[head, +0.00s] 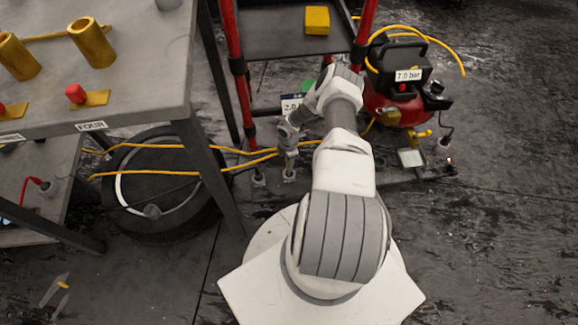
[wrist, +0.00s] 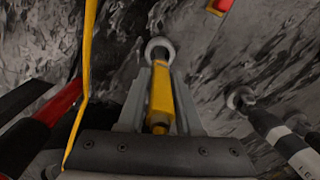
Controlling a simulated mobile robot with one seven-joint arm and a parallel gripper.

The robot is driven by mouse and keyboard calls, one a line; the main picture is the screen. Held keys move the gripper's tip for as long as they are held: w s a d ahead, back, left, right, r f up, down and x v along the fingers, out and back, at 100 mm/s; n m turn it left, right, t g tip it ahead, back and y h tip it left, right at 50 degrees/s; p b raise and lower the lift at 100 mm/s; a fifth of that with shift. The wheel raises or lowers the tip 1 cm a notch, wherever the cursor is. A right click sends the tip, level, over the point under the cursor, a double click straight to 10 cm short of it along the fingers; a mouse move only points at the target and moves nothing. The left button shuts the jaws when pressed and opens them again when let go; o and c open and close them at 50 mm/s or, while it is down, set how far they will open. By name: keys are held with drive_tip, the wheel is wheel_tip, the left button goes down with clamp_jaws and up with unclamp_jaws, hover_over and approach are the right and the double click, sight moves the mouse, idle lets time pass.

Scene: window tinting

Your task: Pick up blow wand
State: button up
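In the wrist view a slim yellow piece (wrist: 160,95), which may be the blow wand, lies between the two grey fingers of my gripper (wrist: 159,78). A round pale end shows just beyond it. The fingers stand close along both sides of it; I cannot tell whether they touch it. In the head view my gripper (head: 288,152) points down beside the red-legged cart, low near the floor. The yellow piece is not clear there.
A red compressor (head: 387,103) with a 7.0 bar label stands right of the cart (head: 270,35). Yellow hoses (head: 225,150) cross the floor near my gripper. A grey table (head: 130,95) stands at left, with a black wheel (head: 150,225) below. In the wrist view a grey-white rod (wrist: 275,130) is at right.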

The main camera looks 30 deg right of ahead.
clamp_jaws()
drive_tip(key=shift+r, duration=0.1)
